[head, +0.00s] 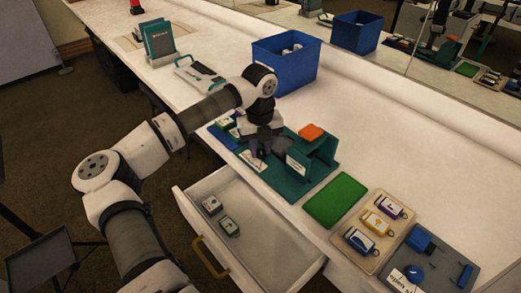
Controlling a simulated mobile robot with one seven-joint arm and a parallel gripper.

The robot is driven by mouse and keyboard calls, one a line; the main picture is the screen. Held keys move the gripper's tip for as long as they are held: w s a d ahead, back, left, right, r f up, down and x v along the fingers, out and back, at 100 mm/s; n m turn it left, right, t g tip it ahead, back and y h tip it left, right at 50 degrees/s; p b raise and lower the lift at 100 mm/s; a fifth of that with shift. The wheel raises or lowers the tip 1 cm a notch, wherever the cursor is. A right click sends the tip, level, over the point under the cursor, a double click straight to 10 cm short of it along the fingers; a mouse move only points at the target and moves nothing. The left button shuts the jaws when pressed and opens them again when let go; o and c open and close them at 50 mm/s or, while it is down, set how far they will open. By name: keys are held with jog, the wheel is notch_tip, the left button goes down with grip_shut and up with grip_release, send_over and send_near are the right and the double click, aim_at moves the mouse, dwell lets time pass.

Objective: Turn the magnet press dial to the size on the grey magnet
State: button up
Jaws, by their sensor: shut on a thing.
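The teal magnet press (322,165) stands on the white counter, with an orange pad (312,132) on top and a white label on its side. My gripper (260,152) is at the left part of the press, low over its base and pointing down. It is shut on the press dial, which my fingers mostly hide. A white plate with dark marks (254,162) shows beside the fingers, too small to read.
The open drawer (262,243) juts out below the press. A green mat (335,200), a tan board (350,236) with several coloured tags and a grey panel (446,274) lie to the right. A blue bin (285,65) stands behind. A teal-and-white device (200,76) lies farther left.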

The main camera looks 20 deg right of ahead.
jog(key=shift+n, duration=0.3)
dwell(0.4)
jog(key=o, duration=1)
